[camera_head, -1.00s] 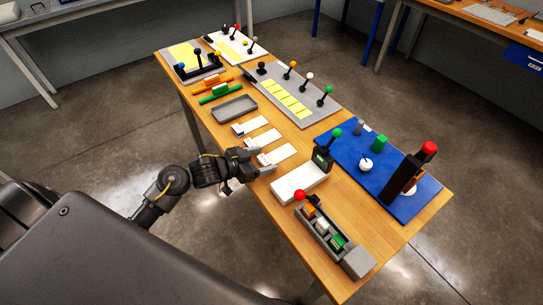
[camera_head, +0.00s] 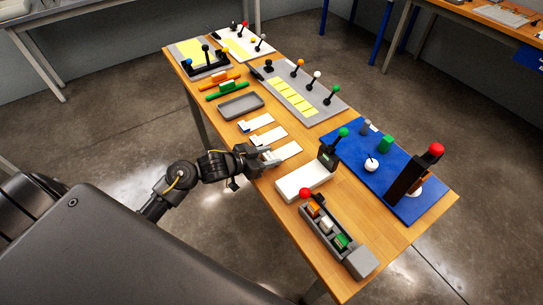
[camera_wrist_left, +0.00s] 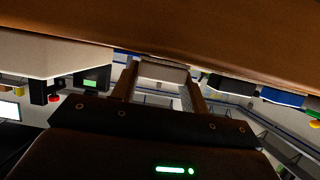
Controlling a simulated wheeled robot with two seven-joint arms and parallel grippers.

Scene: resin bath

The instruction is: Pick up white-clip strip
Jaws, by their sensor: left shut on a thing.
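The white-clip strip (camera_head: 288,149) is a pale card lying on the wooden table, the nearest of three similar strips in the head view. My left gripper (camera_head: 267,158) is at the strip's near-left end, low over the table, and covers that end. In the left wrist view its two fingers (camera_wrist_left: 160,88) stand on either side of a whitish block, the white clip (camera_wrist_left: 163,73), and are shut on it. Whether the strip is clear of the table cannot be told. My right gripper is in neither view.
Two more strips (camera_head: 255,122) (camera_head: 267,136) lie just beyond, with a grey tray (camera_head: 241,106) behind. A white box (camera_head: 304,181) with a green-knobbed lever stands close on the right. A grey holder (camera_head: 330,232) with coloured blocks is nearer. A blue mat (camera_head: 407,207) lies right.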

